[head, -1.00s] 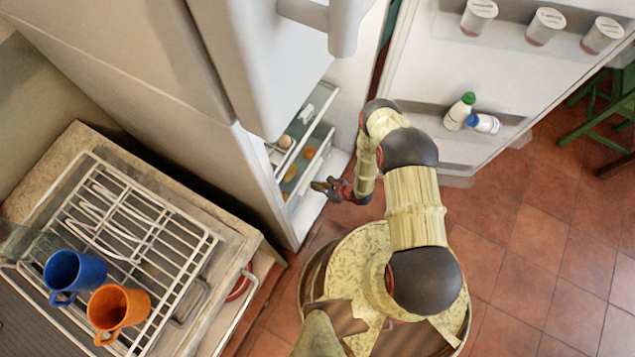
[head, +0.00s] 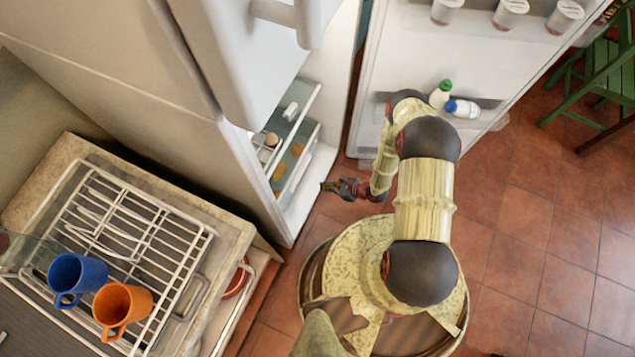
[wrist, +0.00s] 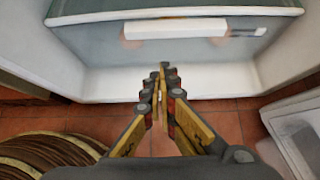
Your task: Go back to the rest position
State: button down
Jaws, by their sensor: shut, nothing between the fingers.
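My gripper (head: 331,187) is in front of the open fridge's lower compartment in the head view, outside it and apart from it. In the wrist view my gripper (wrist: 163,72) has its fingers together with nothing between them. It points at the white bottom ledge of the fridge (wrist: 215,80), below a clear drawer with a white handle (wrist: 175,28). My arm is folded over my round base.
The open fridge door (head: 400,60) stands to the right, with bottles (head: 440,94) and white cups (head: 511,13) on its shelves. A dish rack (head: 190,235) with a blue mug (head: 76,277) and an orange mug (head: 122,308) is at left.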

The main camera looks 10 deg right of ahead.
jog(key=shift+v, duration=1)
